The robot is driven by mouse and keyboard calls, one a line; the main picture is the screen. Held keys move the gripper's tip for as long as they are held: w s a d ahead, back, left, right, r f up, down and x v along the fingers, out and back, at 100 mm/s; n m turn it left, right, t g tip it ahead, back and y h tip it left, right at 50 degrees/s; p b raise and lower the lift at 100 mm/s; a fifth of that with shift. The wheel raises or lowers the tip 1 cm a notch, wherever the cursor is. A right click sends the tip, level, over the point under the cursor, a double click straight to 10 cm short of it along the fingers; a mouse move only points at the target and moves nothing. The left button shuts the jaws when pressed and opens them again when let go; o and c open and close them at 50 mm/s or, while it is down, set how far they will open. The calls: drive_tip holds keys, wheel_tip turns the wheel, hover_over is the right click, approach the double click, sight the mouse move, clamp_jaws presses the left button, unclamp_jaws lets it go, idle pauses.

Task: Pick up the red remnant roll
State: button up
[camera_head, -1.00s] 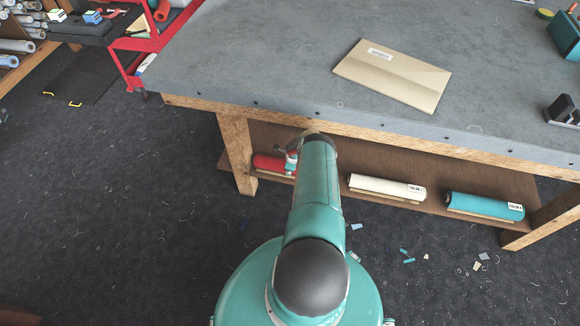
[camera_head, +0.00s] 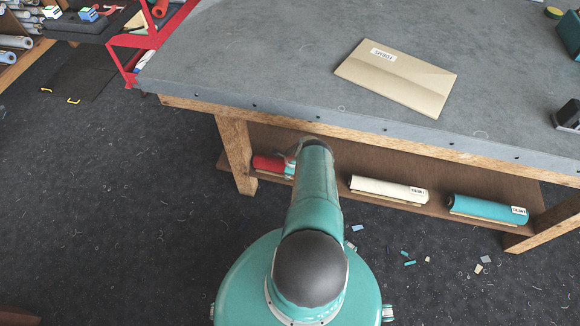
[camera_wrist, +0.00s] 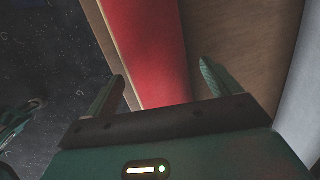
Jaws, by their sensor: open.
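The red remnant roll (camera_head: 270,164) lies on the low wooden shelf under the table, at the shelf's left end. My arm hides its right part in the head view. In the wrist view the red roll (camera_wrist: 151,45) runs away from my gripper, with its near part between the two fingers in the picture. My gripper (camera_wrist: 163,82) is open, one finger on each side of the red strip. I cannot tell whether either finger touches the roll. In the head view my gripper is mostly hidden behind my arm.
A cream roll (camera_head: 385,190) and a teal roll (camera_head: 487,209) lie farther right on the shelf (camera_head: 330,179). The grey table top (camera_head: 270,60) overhangs them, with a wooden leg (camera_head: 236,152) at the left. A cardboard envelope (camera_head: 395,77) lies on top. Scraps litter the floor.

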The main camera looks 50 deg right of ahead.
drive_tip(key=shift+f, duration=0.2)
drive_tip(key=shift+r, duration=0.1)
drive_tip(key=shift+c, duration=0.4)
drive_tip(key=c, duration=1.1)
drive_tip(key=shift+c, duration=0.9)
drive_tip(key=shift+r, duration=0.1)
